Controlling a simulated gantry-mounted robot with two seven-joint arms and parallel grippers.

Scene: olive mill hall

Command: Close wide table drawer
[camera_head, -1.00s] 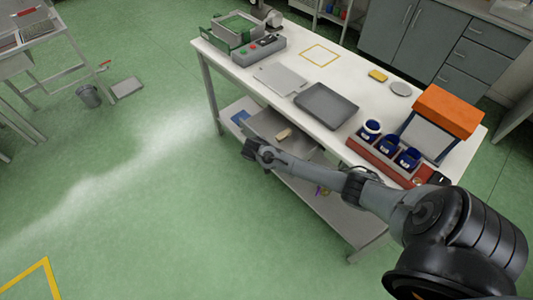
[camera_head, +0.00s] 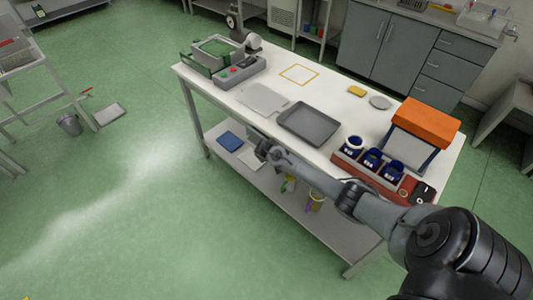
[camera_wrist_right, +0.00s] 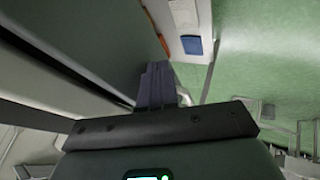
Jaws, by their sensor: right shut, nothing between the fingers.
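The white work table (camera_head: 335,88) stands in the middle of the head view. Its wide drawer sits under the near long edge; a small piece of its grey front (camera_head: 254,134) shows, and my right arm hides much of the rest. The drawer front looks nearly flush with the table, though I cannot tell whether a gap remains. My right gripper (camera_head: 266,151) is shut and empty at the drawer front; contact is unclear. In the right wrist view its dark fingers (camera_wrist_right: 157,86) are together beside a broad grey panel. My left gripper is out of view.
The tabletop holds a grey tray (camera_head: 309,123), a red rack with blue cups (camera_head: 370,163), an orange-topped box (camera_head: 425,123) and a scale-like device (camera_head: 240,71). A lower shelf (camera_head: 335,232) carries a blue item (camera_head: 230,138). Green floor in front is clear.

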